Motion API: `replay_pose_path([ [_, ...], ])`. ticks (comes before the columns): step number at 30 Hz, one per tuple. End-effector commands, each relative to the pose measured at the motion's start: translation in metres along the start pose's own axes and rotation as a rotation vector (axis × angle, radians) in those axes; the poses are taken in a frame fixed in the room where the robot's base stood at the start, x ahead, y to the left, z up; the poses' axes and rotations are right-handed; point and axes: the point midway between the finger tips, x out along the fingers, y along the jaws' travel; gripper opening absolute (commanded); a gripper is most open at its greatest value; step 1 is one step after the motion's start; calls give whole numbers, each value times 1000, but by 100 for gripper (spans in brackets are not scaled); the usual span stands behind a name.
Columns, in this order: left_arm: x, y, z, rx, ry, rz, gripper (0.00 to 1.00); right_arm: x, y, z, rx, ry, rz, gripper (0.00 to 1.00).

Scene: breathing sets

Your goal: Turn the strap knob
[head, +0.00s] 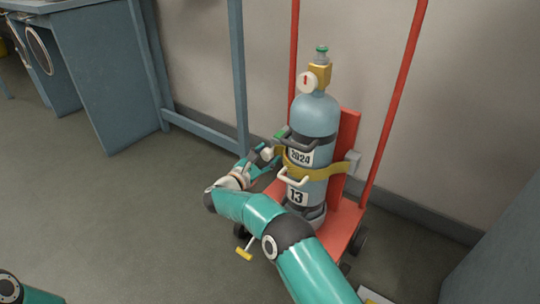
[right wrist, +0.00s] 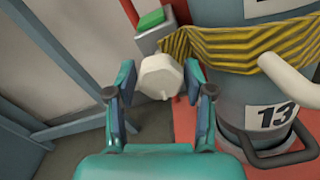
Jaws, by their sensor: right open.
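The strap knob is a pale faceted knob (right wrist: 160,77) on a grey bracket with a green top (right wrist: 151,19), at the left end of the yellow-and-black strap (right wrist: 235,50). The strap (head: 325,172) runs around a blue-grey gas cylinder (head: 315,118) that stands upright on a red cart. My right gripper (head: 262,155) is at the cylinder's left side. In the right wrist view my right gripper (right wrist: 160,80) is open, one finger on each side of the knob; I cannot tell whether they touch it. My left gripper is out of view.
The red cart (head: 338,237) has tall red posts and dark wheels. A blue-grey frame (head: 238,75) stands at the wall to the left. The grey floor (head: 130,215) on the left is largely clear.

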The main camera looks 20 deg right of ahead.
Motion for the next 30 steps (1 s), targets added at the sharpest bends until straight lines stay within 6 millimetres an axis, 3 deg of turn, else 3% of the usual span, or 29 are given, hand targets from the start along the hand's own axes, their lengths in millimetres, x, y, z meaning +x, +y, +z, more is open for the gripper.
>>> replay_pose_path([
  [5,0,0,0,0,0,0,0,-20,1,0,-2,1,4,53],
  [18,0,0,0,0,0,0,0,-102,1,-2,-3,4,5,53],
  [24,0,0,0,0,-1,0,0,-117,1,-3,-2,3,3,53],
  [30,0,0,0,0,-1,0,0,-118,1,-3,-2,4,3,53],
])
